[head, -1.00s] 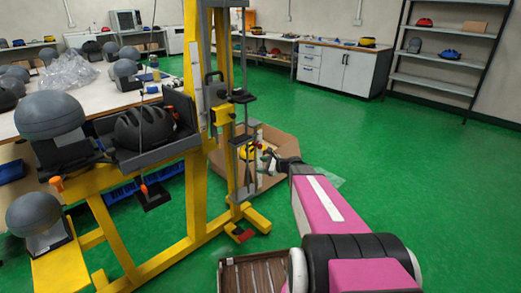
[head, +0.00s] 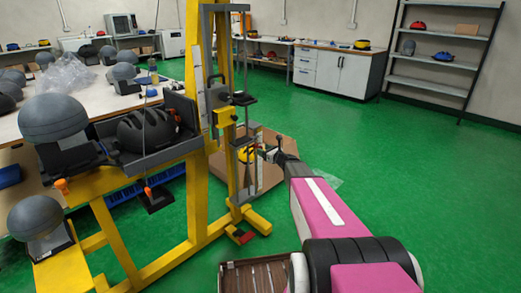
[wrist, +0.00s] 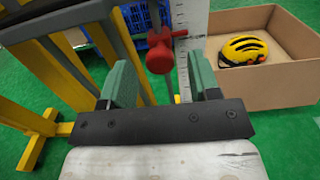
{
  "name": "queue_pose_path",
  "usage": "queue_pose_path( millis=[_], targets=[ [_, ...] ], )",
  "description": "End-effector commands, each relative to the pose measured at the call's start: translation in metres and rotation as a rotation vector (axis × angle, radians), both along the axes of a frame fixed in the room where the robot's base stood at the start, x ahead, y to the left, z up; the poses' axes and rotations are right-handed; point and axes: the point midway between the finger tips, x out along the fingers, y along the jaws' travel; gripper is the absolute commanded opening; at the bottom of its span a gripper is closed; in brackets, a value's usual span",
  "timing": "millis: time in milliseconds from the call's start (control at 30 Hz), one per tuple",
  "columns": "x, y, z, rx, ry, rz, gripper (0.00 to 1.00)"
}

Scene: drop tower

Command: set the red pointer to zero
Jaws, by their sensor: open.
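The red pointer (wrist: 160,57), a round knob with a red crossbar above it, shows in the wrist view beside a white upright scale (wrist: 190,28). My gripper (wrist: 161,78) is open, with its green-padded fingers on the left and right of the picture. The pointer appears between the fingers, toward their tips; I cannot tell whether it touches either one. In the head view my gripper (head: 268,152) is at the lower part of the yellow drop tower (head: 196,150). The pointer is too small to make out there. The scale's numbers are not readable.
A cardboard box (wrist: 275,88) with a yellow helmet (wrist: 244,50) stands right behind the scale. Yellow tower bars (wrist: 55,70) stand close on the left. Green floor is clear to the right.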

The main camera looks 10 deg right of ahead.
Motion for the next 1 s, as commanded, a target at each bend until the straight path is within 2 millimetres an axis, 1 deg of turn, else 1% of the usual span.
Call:
queue_pose_path(
  millis=[33, 200, 567, 600, 667, 700, 733, 767, 900, 1000],
  targets=[
    [0.008, 0.005, -0.001, -0.001, -0.001, 0.001, 0.56],
    [0.020, 0.014, 0.000, -0.001, -0.001, 0.000, 0.56],
    [0.022, 0.016, 0.000, -0.001, -0.001, 0.000, 0.56],
    [0.022, 0.017, 0.000, -0.001, -0.001, 0.000, 0.50],
    [0.022, 0.016, 0.000, -0.001, -0.001, 0.000, 0.30],
    [0.022, 0.016, 0.000, -0.001, -0.001, 0.000, 0.17],
    [0.022, 0.016, 0.000, -0.001, -0.001, 0.000, 0.07],
    [0.022, 0.016, 0.000, -0.001, -0.001, 0.000, 0.00],
    [0.022, 0.017, 0.002, -0.001, -0.001, 0.000, 0.00],
    [0.022, 0.017, 0.010, -0.002, -0.003, 0.001, 0.00]
  ],
)
